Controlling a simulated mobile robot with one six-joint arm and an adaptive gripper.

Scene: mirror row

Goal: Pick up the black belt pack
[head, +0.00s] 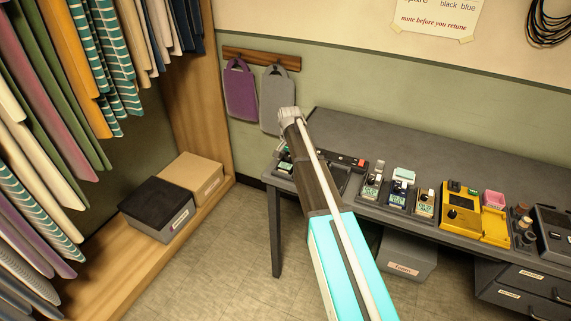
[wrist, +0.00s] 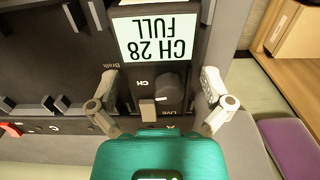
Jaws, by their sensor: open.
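The black belt pack (wrist: 168,88) lies under my gripper in the wrist view. It has a pale screen reading "CH 28 FULL" upside down, a dark round knob and a small beige switch. In the head view a small dark device with a light screen (head: 285,164), apparently this pack, shows at the bench's left end, partly behind my arm. My gripper (wrist: 159,86) is open, with one finger on each side of the pack's knob end. I cannot tell whether the fingers touch it. In the head view my gripper (head: 289,114) shows above that end.
A dark rack (head: 350,161) with a red button sits beside the pack. Several other devices (head: 398,190) and a yellow unit (head: 460,214) stand farther right on the grey bench (head: 420,148). Purple (head: 240,90) and grey (head: 277,98) bags hang behind. Boxes stand on the left shelf.

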